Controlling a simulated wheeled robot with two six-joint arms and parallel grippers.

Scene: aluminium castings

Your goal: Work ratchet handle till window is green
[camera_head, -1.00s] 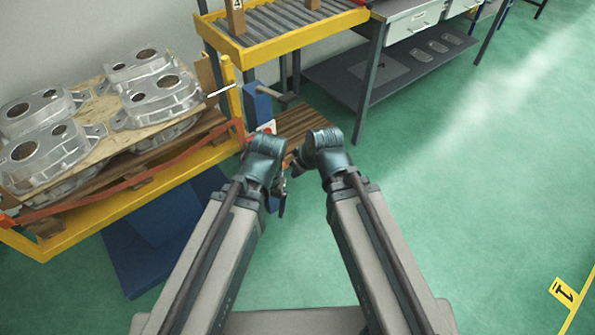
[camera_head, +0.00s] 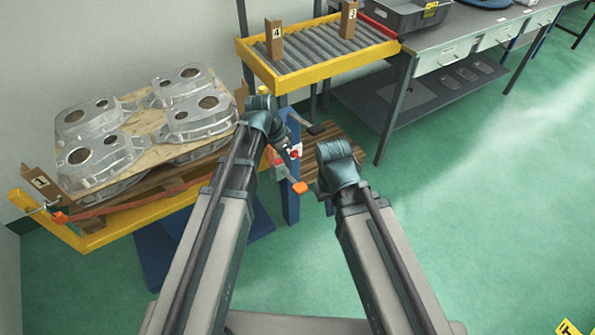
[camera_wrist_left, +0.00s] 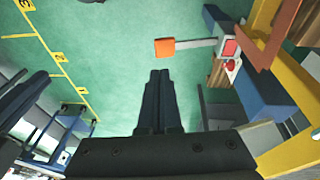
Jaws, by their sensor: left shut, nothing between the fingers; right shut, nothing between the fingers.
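The ratchet handle is a grey bar with an orange grip (camera_head: 300,188), sticking out from a blue post (camera_head: 290,205) beside the pallet table; in the left wrist view its orange grip (camera_wrist_left: 165,47) lies just beyond my fingertips, apart from them in the picture. The bar meets a small unit with a red square window (camera_wrist_left: 230,47) and a red round knob (camera_wrist_left: 231,66). My left gripper (camera_wrist_left: 160,73) is shut and empty; in the head view its dark fingers (camera_head: 284,150) partly hide the unit. My right gripper (camera_head: 328,206) is shut, right of the handle, its fingers mostly hidden by its wrist.
Aluminium castings (camera_head: 185,83) lie on a board on the yellow-framed table (camera_head: 130,228), with a red-orange strap along its front. A roller conveyor (camera_head: 320,50) is behind, a grey workbench (camera_head: 450,38) at back right.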

